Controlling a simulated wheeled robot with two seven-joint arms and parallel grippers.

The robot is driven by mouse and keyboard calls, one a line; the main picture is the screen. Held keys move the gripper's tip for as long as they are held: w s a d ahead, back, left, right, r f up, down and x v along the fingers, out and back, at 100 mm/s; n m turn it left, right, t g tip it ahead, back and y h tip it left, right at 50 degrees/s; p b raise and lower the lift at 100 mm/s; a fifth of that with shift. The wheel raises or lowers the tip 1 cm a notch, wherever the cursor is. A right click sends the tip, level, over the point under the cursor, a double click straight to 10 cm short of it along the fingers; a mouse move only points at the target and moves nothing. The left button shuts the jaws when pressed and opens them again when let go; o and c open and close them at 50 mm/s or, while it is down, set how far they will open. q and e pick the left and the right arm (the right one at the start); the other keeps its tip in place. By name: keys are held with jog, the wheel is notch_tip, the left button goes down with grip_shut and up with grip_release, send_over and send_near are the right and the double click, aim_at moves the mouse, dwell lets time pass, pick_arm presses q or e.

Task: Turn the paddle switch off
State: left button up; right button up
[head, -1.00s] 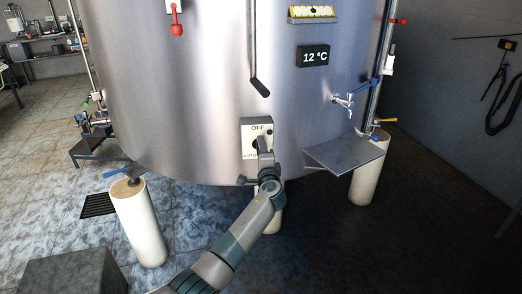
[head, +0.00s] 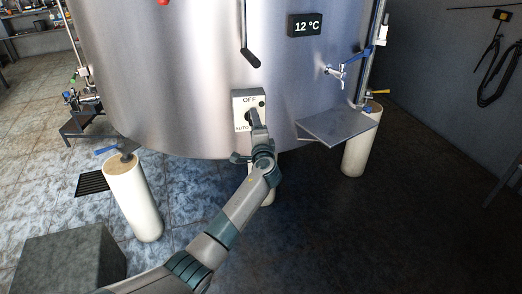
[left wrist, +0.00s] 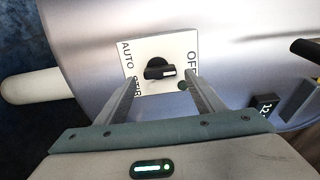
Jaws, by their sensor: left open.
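The paddle switch is a pale square plate (head: 237,107) with a black knob, low on the front of the steel tank (head: 180,80). In the left wrist view the plate (left wrist: 150,46) is marked AUTO, STIR and OFF. My right gripper is not seen.
A grey shelf (head: 338,124) juts out at right, below a tap (head: 338,72). A black handle (head: 250,58) and a 12 °C display (head: 305,25) are above the switch. White tank legs (head: 133,200) stand below. A dark block (head: 65,262) is at the lower left.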

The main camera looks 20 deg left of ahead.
pick_arm(q)
jog(key=v, duration=1.5)
jog(key=shift+b, duration=0.45)
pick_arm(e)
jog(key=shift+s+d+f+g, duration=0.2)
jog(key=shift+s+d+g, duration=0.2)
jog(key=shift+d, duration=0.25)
pick_arm(q)
jog(key=shift+f, duration=0.1)
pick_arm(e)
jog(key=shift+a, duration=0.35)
